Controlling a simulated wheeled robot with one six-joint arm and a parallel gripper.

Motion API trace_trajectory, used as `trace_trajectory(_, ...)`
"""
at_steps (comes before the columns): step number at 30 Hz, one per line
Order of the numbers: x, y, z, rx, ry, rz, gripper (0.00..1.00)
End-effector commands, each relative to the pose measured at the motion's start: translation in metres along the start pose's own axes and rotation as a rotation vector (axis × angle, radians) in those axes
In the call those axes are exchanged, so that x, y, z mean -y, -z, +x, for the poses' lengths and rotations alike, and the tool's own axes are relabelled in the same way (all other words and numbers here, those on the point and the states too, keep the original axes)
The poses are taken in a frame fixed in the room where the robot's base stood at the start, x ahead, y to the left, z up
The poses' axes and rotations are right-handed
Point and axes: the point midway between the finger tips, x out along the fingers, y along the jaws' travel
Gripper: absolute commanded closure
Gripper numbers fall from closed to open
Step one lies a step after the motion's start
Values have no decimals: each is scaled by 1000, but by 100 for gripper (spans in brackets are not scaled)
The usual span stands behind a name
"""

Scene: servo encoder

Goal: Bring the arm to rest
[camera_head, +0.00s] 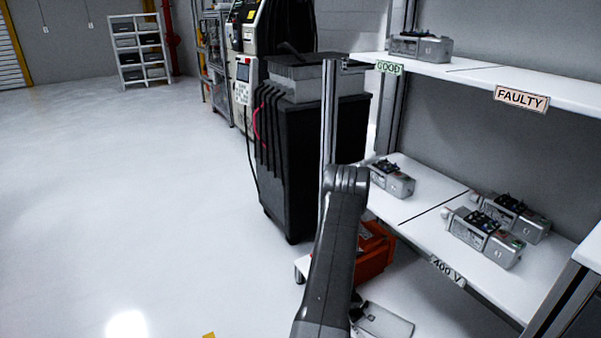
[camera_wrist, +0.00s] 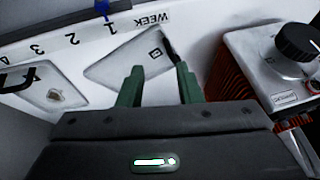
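My gripper (camera_wrist: 160,70) shows in the wrist view with its two green fingers apart and nothing held between them. The fingers are over a white surface with a flat grey plate (camera_wrist: 128,55) beyond their tips. In the head view my dark grey arm rises from the bottom middle, in front of the shelf unit; the gripper itself cannot be made out there.
Grey servo motors stand on the shelves: one on the upper shelf (camera_head: 418,46) by the GOOD label, others on the lower shelf (camera_head: 485,236). An orange unit with a black knob (camera_wrist: 304,42) is at right in the wrist view. The floor at left is clear.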

Motion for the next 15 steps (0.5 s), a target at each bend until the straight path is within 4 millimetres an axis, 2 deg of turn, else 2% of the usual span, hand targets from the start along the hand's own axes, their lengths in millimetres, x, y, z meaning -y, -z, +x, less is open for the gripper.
trace_trajectory(2, 0, 0, 0, 0, 0, 0, 68)
trace_trajectory(9, 10, -1, -20, 13, 30, -60, 68)
trace_trajectory(15, 11, -2, -24, 17, 36, -75, 68)
